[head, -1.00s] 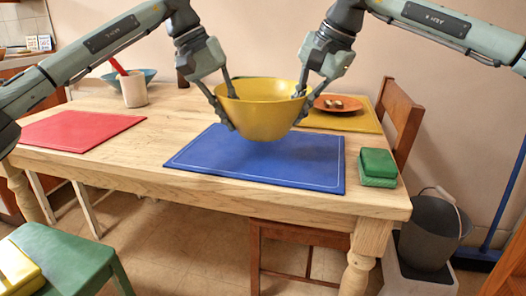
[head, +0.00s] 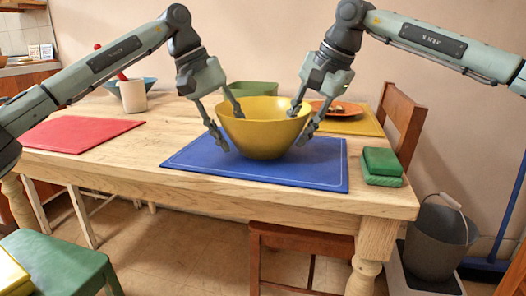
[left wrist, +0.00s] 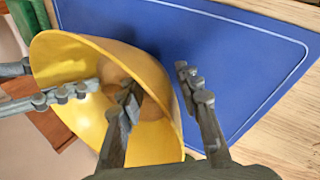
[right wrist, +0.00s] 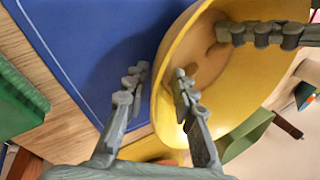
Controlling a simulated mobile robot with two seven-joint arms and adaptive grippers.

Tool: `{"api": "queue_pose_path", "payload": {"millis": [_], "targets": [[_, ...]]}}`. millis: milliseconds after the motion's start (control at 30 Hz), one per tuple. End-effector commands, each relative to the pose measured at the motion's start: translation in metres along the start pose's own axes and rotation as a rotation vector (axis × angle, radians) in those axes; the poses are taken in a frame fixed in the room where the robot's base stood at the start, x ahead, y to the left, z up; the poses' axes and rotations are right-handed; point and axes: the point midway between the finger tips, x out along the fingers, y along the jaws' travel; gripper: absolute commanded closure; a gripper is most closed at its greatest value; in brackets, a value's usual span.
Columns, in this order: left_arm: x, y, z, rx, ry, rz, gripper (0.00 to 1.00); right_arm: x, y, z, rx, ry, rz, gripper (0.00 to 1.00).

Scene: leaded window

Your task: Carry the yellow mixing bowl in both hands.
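The yellow mixing bowl (head: 262,135) stands upright on the blue mat (head: 200,163). My left gripper (head: 226,120) is at the bowl's left side, open, with one finger inside the rim and one outside. In the left wrist view, the bowl wall (left wrist: 165,90) lies between its spread fingers (left wrist: 160,92) with a gap to the outer one. My right gripper (head: 300,122) is at the right side, likewise open astride the rim. In the right wrist view, its fingers (right wrist: 158,84) stand apart on both sides of the bowl wall (right wrist: 170,55).
A green container (head: 255,88) stands behind the bowl.

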Motion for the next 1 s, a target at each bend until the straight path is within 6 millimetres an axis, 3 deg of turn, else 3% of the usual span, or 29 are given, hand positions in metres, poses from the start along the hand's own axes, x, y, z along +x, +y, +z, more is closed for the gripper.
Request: {"api": "queue_pose_path", "payload": {"millis": [233, 700, 867, 1000], "targets": [[-0.016, 0.001, -0.001, 0.000, 0.003, 0.002, 0.66, 0.000, 0.000, 0.001, -0.002, -0.002, 0.000, 0.74], [-0.106, 0.001, 0.000, -0.001, 0.002, 0.001, 0.66, 0.001, -0.001, 0.002, -0.003, -0.003, 0.000, 0.74], [-0.118, 0.000, 0.000, 0.000, 0.000, 0.000, 0.66, -0.001, -0.001, 0.002, -0.003, -0.003, 0.000, 0.74], [-0.121, 0.000, 0.000, 0.001, -0.001, 0.000, 0.66, -0.013, -0.001, 0.001, -0.002, -0.002, -0.002, 0.74]]}}
